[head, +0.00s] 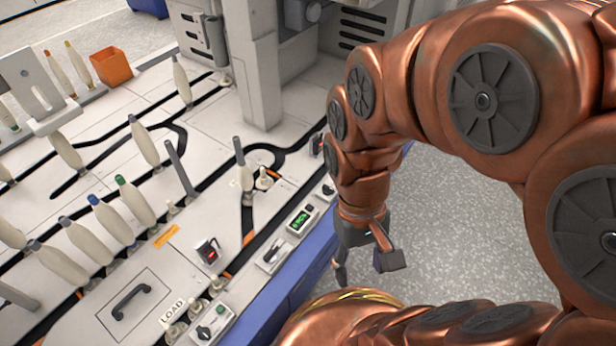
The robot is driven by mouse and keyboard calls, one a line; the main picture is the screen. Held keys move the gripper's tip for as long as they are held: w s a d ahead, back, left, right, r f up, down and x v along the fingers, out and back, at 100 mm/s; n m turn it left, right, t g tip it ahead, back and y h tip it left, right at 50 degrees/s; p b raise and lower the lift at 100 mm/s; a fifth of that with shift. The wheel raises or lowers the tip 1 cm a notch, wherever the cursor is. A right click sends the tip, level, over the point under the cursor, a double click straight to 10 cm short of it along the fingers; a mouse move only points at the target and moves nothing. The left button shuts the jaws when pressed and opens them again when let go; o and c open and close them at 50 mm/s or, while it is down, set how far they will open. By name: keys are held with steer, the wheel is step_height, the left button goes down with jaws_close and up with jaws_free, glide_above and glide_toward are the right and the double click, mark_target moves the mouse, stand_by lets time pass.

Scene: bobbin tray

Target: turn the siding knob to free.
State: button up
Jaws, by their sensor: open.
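Several small control boxes sit along the table's right edge. One has a dark knob (272,252) set at a slant. A box near the LOAD label has another dark knob (204,331). A third small box (327,188) stands farther back. Their markings are too small to read, so I cannot tell which is the siding knob or where it points. My gripper (366,268) is open and empty, fingers downward. It appears right of the table edge, over the grey floor, apart from the knobs.
A box with a green display (300,219) stands between the control boxes. A switch with a red light (208,251) stands farther left. Several upright bobbins (136,200) and posts crowd the table's left and middle. A black handle (131,300) lies at the front. An orange bin (111,68) is at the back.

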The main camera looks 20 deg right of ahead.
steer(key=shift+o, duration=0.2)
steer(key=w+d+m, duration=0.1)
steer(key=w+m, duration=0.2)
steer(key=w, duration=0.9)
steer(key=shift+d+f+m+y+b, duration=0.4)
steer(key=shift+f+b, duration=0.05)
steer(key=m+t+y+b, duration=0.1)
steer(key=m+y+b, duration=0.15)
steer(key=m, duration=0.45)
glide_toward(328, 188)
steer(key=f, duration=0.1)
steer(key=b+x, duration=0.3)
steer(key=x, duration=0.5)
steer(key=shift+a+r, duration=0.1)
steer(key=shift+c, duration=0.3)
steer(key=c, duration=1.1)
